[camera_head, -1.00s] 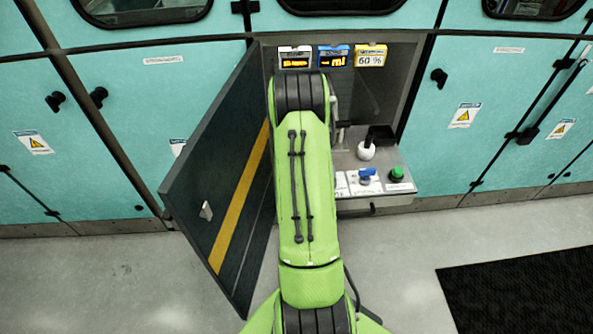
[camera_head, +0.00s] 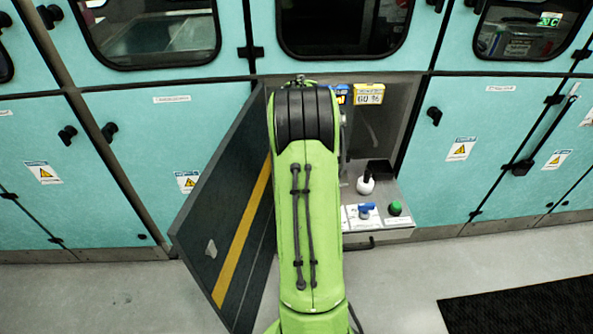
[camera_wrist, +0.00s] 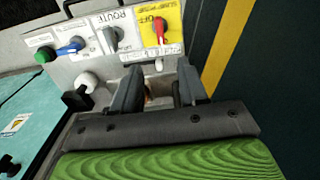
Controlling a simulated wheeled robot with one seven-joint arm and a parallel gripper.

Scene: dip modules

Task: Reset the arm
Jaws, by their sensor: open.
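My green arm (camera_head: 308,220) rises in front of an open compartment in the teal cabinet wall in the head view. My gripper is hidden behind the arm there. In the wrist view my gripper (camera_wrist: 160,80) shows two dark fingers spread apart with nothing visibly held between them. Beyond the fingers is the control panel, with a red switch on a yellow plate (camera_wrist: 160,28), a grey knob (camera_wrist: 113,34), a blue switch (camera_wrist: 71,47) and a green button (camera_wrist: 44,54). Whether the fingers touch the panel is not clear.
The dark open door (camera_head: 225,210) with a yellow stripe stands left of my arm. A ledge with a white-based joystick (camera_head: 366,184) juts out at right. A yellow display (camera_head: 369,94) hangs above. Grey floor is clear; a black mat (camera_head: 520,308) lies at right.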

